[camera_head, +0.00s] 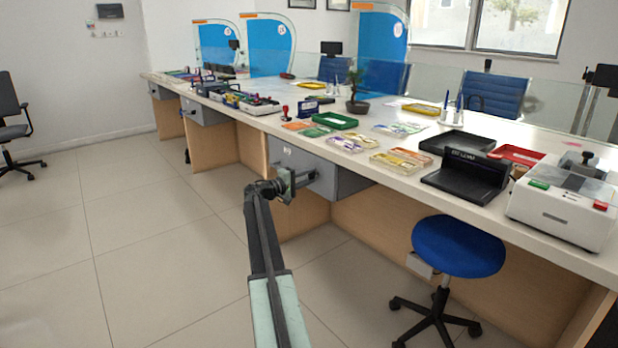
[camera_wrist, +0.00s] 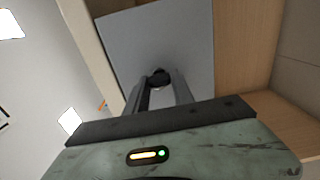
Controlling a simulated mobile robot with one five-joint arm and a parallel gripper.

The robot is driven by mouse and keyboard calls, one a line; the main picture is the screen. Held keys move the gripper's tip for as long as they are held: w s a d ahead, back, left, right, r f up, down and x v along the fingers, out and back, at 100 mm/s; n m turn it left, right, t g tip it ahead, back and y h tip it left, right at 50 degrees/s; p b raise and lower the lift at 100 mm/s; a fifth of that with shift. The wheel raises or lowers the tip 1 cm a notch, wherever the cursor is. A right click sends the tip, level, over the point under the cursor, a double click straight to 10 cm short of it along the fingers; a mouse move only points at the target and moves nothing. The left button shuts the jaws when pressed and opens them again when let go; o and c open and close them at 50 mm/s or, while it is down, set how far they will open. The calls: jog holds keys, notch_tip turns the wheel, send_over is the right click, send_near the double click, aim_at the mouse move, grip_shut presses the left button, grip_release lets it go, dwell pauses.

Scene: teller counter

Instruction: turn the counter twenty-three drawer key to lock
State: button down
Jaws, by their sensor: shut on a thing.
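The grey drawer (camera_head: 345,179) under the long counter (camera_head: 400,187) is shut or nearly so, in the middle of the head view. Its flat grey front (camera_wrist: 150,32) fills the upper middle of the wrist view. A small dark key (camera_wrist: 158,75) shows at the drawer front between my fingers. My gripper (camera_head: 310,176) is at the drawer front, and its two fingers (camera_wrist: 158,92) are shut on the key. The key's turn angle is hard to make out. In the head view my gripper hides the key and lock.
A blue stool (camera_head: 458,246) stands to the right before the counter. The counter top holds banknote stacks (camera_head: 401,160), a green tray (camera_head: 335,120), a black device (camera_head: 466,178) and a white machine (camera_head: 564,204).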

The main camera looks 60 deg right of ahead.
jog(key=shift+s, duration=0.25)
jog(key=c, duration=1.1)
grip_release()
jog(key=shift+w, duration=0.1)
jog(key=shift+w, duration=0.1)
jog(key=v, duration=0.7)
jog(key=shift+a, duration=0.35)
jog(key=shift+w, duration=0.1)
